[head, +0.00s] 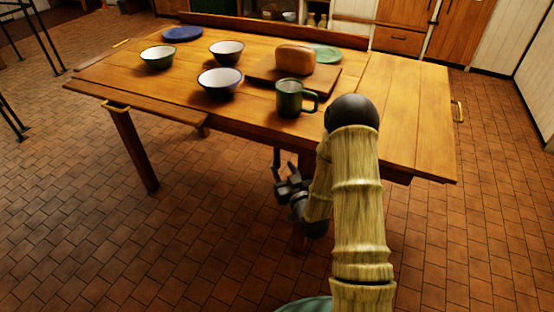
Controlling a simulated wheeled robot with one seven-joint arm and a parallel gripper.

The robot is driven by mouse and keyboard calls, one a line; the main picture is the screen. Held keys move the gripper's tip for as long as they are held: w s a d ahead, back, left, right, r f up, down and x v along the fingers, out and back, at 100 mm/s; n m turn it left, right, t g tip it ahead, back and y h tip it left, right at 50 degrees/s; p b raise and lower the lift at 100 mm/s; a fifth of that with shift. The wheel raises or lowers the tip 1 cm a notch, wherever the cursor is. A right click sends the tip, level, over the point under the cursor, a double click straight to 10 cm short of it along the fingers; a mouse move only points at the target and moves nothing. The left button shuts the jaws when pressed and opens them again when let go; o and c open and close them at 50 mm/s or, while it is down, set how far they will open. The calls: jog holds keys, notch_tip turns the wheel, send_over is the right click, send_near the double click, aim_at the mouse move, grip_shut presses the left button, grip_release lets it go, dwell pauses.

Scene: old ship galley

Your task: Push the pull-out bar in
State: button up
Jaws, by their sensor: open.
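The wooden table (350,110) fills the upper middle of the head view. No part of it can be told for certain as the pull-out bar. A plank-like piece (160,112) juts out along its front left edge, with a brass handle (117,107) at its left part. My gripper (287,176) is low in front of the table, below the front edge and left of my forearm. Its jaws are open and look empty. The space under the table's front edge behind my arm is partly hidden.
A table leg (136,153) stands left. The tiled floor (120,250) ahead is clear.

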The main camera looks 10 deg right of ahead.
aim_at(278, 160)
jog(key=w, duration=0.4)
jog(key=w+a, duration=0.1)
jog(key=w, duration=0.1)
jog(key=shift+w+b, duration=0.1)
jog(key=shift+b, duration=0.25)
grip_shut()
